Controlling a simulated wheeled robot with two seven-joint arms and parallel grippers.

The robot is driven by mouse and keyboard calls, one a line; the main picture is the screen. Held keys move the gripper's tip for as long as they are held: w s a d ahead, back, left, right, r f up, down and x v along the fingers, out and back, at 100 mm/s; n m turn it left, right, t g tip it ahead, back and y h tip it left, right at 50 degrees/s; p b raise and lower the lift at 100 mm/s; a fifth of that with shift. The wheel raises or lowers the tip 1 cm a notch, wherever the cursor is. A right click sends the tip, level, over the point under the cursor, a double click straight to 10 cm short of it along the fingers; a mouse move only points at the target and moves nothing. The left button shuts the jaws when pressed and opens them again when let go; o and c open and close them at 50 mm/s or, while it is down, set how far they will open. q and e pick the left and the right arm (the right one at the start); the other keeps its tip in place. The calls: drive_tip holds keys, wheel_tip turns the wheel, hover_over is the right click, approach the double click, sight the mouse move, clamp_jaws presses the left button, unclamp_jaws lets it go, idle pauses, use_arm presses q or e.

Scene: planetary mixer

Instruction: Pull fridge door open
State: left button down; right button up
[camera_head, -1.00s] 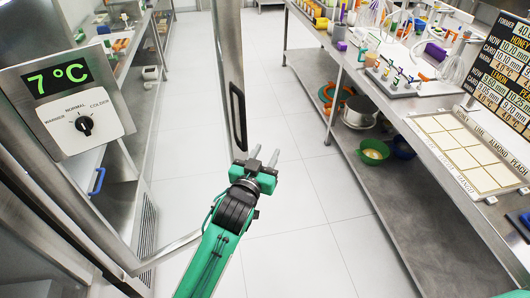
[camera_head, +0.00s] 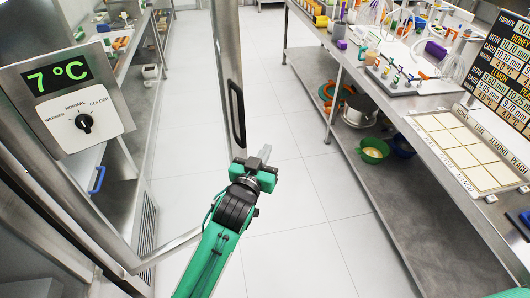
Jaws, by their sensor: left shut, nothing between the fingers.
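The fridge door (camera_head: 226,60) stands ajar, seen nearly edge-on as a tall steel panel at the centre left. Its dark vertical handle (camera_head: 237,114) is on the side facing right. My left gripper (camera_head: 264,153) is shut and empty, just below and to the right of the handle's lower end. It looks apart from the handle, though the depth between them is hard to judge. My right gripper is out of view; only a bit of green shows at the bottom right edge.
A fridge panel (camera_head: 65,80) reading 7 °C with a dial is at the left. A steel worktable (camera_head: 345,62) with tools, bowls on its lower shelf and a price board (camera_head: 505,60) runs along the right. The white tiled floor between is clear.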

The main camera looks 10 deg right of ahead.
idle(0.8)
use_arm(q)
drive_tip(key=c, duration=1.4)
unclamp_jaws()
drive_tip(key=b+v, duration=0.4)
drive_tip(key=v, duration=1)
drive_tip(key=shift+w, duration=0.15)
